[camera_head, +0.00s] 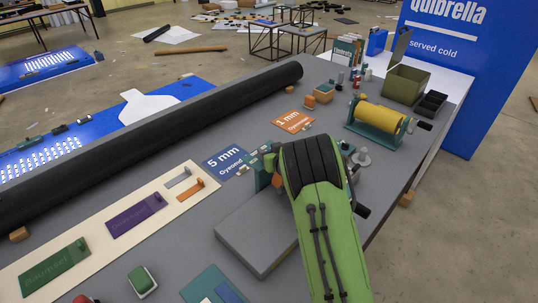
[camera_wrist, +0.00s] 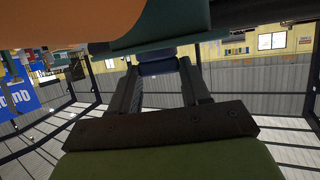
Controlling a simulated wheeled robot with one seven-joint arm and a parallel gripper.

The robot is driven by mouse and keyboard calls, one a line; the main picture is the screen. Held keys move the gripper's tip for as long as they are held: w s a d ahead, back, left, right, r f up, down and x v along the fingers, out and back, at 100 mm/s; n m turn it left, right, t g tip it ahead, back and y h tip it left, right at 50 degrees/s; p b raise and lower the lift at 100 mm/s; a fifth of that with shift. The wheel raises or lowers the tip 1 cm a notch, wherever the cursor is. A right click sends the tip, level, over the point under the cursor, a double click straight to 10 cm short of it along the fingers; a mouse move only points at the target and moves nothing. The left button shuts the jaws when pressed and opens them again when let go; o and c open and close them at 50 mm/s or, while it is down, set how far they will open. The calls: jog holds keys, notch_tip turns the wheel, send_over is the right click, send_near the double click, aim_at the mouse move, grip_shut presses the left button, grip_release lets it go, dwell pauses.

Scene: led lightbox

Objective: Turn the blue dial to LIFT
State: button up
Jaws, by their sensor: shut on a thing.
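The blue dial (camera_wrist: 157,67) shows in the wrist view, small and partly hidden, under a teal body (camera_wrist: 160,37). My gripper (camera_wrist: 157,76) has its two dark fingers on either side of the dial, shut on it. The lettering and the dial's pointer do not show, so I cannot tell its setting. In the head view my green arm hides the gripper and the dial. A teal device (camera_head: 262,171) with an orange part shows just left of the arm's end.
A grey slab (camera_head: 258,236) lies under my arm on the grey table. A long black roll (camera_head: 150,135) lies along the far left. A yellow roller on a teal stand (camera_head: 380,116) and an olive bin (camera_head: 407,84) stand to the right. A cream board (camera_head: 100,232) holds colored samples.

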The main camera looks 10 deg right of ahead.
dwell(0.3)
jog(key=o, duration=1.1)
jog(key=shift+c, duration=0.2)
